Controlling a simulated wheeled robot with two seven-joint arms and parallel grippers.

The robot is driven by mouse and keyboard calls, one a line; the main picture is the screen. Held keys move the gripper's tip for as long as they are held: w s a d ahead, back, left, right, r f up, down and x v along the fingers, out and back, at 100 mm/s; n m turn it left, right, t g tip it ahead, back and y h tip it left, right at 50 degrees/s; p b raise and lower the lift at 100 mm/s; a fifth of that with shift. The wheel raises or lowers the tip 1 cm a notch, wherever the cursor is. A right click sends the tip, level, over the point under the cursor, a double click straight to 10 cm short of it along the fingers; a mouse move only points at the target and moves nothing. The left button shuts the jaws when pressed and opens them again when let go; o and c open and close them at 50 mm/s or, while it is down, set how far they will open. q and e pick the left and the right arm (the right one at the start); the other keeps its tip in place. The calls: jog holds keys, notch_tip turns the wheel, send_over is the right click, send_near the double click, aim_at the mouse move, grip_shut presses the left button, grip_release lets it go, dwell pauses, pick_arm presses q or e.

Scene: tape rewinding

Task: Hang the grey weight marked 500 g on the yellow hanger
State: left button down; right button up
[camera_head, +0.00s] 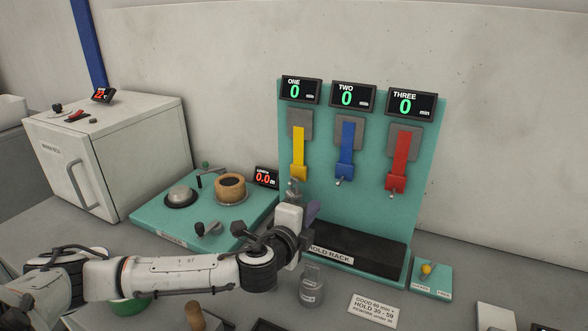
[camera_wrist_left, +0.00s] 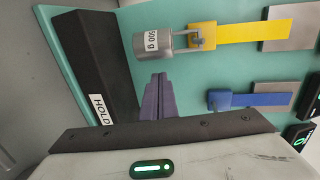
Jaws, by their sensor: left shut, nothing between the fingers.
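The yellow hanger (camera_head: 299,150) is the left strap on the teal rack, and it also shows in the left wrist view (camera_wrist_left: 240,33). The grey weight marked 500 g (camera_wrist_left: 153,43) is at its lower end, with its top fitting at the hanger's hook. In the head view the weight (camera_head: 293,188) is partly hidden by my wrist. My left gripper (camera_head: 311,212) is just below and beside the weight. In the left wrist view its purple fingers (camera_wrist_left: 158,94) are closed together, empty and apart from the weight. My right gripper is not in view.
Blue (camera_head: 346,148) and red (camera_head: 402,160) hangers are to the right. A black hold rack (camera_head: 360,247) lies below. Another grey weight (camera_head: 311,285) stands on the table in front. A teal winder base (camera_head: 150,212) and white cabinet (camera_head: 120,150) are left.

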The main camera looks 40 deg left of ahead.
pick_arm(q)
jog(key=shift+s+a, duration=0.2)
jog(key=shift+a, duration=0.6)
jog(key=shift+s+a, duration=0.15)
jog(key=shift+a, duration=0.65)
dwell(2.3)
jog(key=shift+d, duration=0.45)
dwell(2.7)
jog(key=s+d, duration=0.3)
jog(key=s, duration=0.4)
jog(key=shift+s+d, duration=0.15)
dwell(0.8)
